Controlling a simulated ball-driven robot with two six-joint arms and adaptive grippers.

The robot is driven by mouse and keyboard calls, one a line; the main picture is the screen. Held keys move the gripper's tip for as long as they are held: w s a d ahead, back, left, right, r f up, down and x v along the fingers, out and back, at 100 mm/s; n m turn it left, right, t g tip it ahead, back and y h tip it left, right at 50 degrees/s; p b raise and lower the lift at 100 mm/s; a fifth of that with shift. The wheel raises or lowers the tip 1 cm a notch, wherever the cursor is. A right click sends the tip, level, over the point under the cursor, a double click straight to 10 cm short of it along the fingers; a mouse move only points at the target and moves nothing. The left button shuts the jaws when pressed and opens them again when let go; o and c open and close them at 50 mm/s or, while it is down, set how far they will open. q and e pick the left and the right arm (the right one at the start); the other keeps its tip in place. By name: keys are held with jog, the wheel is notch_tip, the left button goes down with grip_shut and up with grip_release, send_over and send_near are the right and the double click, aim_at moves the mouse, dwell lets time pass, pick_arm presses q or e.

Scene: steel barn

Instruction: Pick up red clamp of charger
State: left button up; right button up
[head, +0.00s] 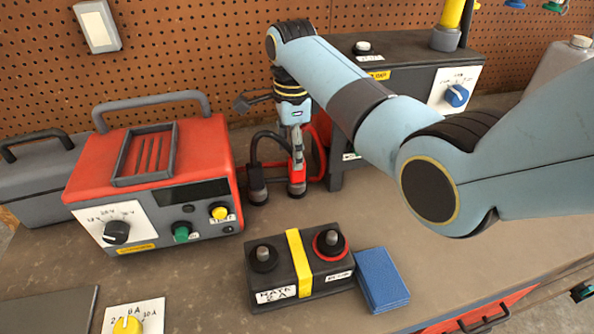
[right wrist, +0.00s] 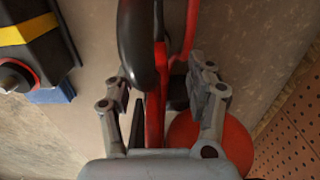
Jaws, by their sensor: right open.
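The charger (head: 200,150) is a red box with a grey handle, standing left of centre in the head view. Its red clamp (head: 297,178) stands upright on the bench to its right, beside a black clamp (head: 257,188). My right gripper (head: 296,140) reaches down from above over the red clamp. In the right wrist view, my right gripper (right wrist: 160,85) is open, with the red clamp (right wrist: 155,105) between its two fingers. A dark curved cable or handle partly hides it there. My left gripper is not in view.
A battery (head: 300,270) with a yellow strap and a blue pad (head: 382,280) lie in front. A dark grey unit (head: 410,65) with a blue knob stands behind my right arm. A pegboard (head: 200,45) closes off the back. Bare bench shows right of the clamps.

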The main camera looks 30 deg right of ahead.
aim_at(297, 174)
jog(key=f, duration=0.3)
jog(key=s+f, duration=0.1)
jog(key=shift+d+f, duration=0.3)
jog(key=shift+f, duration=0.05)
jog(key=shift+w+f, duration=0.15)
jog(key=shift+f, duration=0.15)
jog(key=c, duration=0.6)
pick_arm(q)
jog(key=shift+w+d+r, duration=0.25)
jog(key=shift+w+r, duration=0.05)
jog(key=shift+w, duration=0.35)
pick_arm(e)
grip_shut()
